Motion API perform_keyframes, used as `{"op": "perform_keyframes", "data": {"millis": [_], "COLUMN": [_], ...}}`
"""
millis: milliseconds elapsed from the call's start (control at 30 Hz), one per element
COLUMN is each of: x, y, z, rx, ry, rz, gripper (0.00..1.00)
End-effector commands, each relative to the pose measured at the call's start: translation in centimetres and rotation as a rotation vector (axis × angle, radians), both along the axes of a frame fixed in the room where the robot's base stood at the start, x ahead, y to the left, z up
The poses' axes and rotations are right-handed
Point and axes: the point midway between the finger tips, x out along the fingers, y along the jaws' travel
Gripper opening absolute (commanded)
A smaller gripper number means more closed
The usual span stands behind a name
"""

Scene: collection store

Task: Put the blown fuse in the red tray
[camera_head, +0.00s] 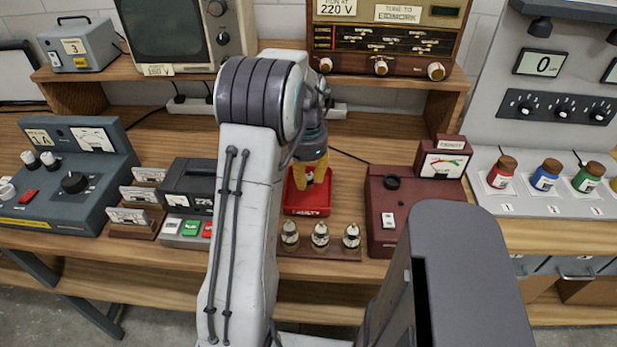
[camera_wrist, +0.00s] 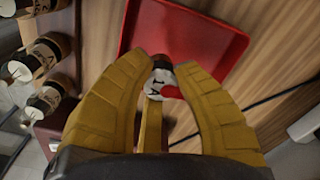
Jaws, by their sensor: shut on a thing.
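The red tray (camera_head: 309,205) stands on the wooden bench in the middle, with a white label on its front. It fills the upper part of the wrist view (camera_wrist: 222,42). My gripper (camera_head: 308,183), with yellow fingers, points down over the tray. In the wrist view my gripper (camera_wrist: 163,66) is shut on a small fuse-like piece (camera_wrist: 159,84) with a dark end and a pale, marked body. The visible inside of the tray looks empty. I cannot tell how far the piece is above the tray floor.
Several glass valves stand on a wooden strip in front of the tray, one at the middle (camera_head: 320,237). A dark red meter box (camera_head: 388,215) stands right of the tray. A black instrument (camera_head: 187,187) stands left. A shelf with a radio (camera_head: 388,40) is behind.

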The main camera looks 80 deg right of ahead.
Motion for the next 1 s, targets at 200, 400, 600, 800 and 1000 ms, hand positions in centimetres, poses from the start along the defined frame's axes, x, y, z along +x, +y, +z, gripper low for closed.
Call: {"op": "perform_keyframes", "data": {"millis": [200,400,600,800,1000], "x": [0.1,0.1,0.1,0.1,0.1], "y": [-1.9,-2.4,-2.4,-2.4,-2.4], "z": [-0.9,-1.4,-2.4,-4.1,-5.2], "rx": [0.001,0.0,0.006,0.005,0.001], "ry": [0.0,0.0,-0.001,0.0,0.0], "rz": [0.0,0.0,0.0,0.0,0.0], "gripper": [0.0,0.0,0.0,0.0,0.0]}}
